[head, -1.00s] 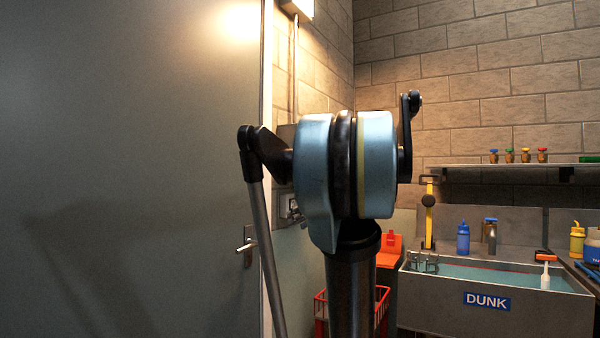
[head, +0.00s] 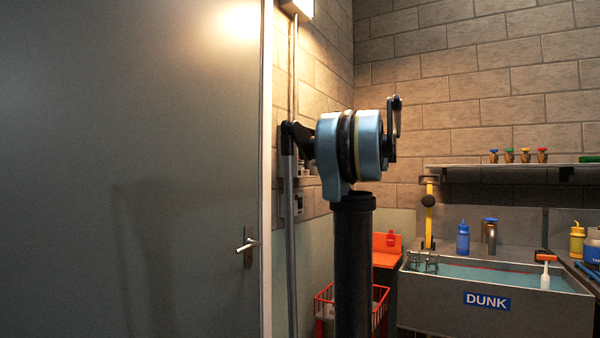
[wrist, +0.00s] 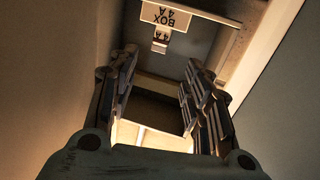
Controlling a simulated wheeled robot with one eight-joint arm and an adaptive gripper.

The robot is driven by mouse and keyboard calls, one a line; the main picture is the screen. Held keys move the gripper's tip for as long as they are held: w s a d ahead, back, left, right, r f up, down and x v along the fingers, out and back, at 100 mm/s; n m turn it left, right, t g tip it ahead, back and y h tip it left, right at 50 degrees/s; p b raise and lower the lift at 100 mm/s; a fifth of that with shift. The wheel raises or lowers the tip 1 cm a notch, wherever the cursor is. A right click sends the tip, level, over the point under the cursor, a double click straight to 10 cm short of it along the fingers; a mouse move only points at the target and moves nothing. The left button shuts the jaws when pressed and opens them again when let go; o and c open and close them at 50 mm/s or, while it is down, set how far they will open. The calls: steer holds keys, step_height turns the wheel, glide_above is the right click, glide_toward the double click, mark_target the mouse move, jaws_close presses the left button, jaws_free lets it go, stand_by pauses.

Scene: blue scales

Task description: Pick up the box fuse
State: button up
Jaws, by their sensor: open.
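A small pale block marked "4 A" (wrist: 160,43), which looks like the box fuse, shows at the top of the wrist view, just below a white plate reading "BOX 4 A" (wrist: 165,16). Both appear upside down in this view. My gripper (wrist: 160,62) is open, its two dark ridged fingers spread to the left and right. The small block lies beyond the fingertips, near the middle of the gap, and nothing is held. In the head view my arm hides much of the wall area, and neither the fuse nor my gripper can be made out there.
A pale frame edge (wrist: 262,48) runs down the right of the wrist view. In the head view, a grey door (head: 130,100) with a handle (head: 247,246) fills the left. A sink marked "DUNK" (head: 430,305), a red basket (head: 323,312) and a shelf (head: 480,166) stand right.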

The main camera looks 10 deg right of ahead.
mark_target(303, 162)
steer(key=x, duration=1.1)
steer(key=shift+w+a+f, duration=0.2)
steer(key=shift+w+f, duration=0.05)
steer(key=shift+w, duration=0.15)
jaws_close()
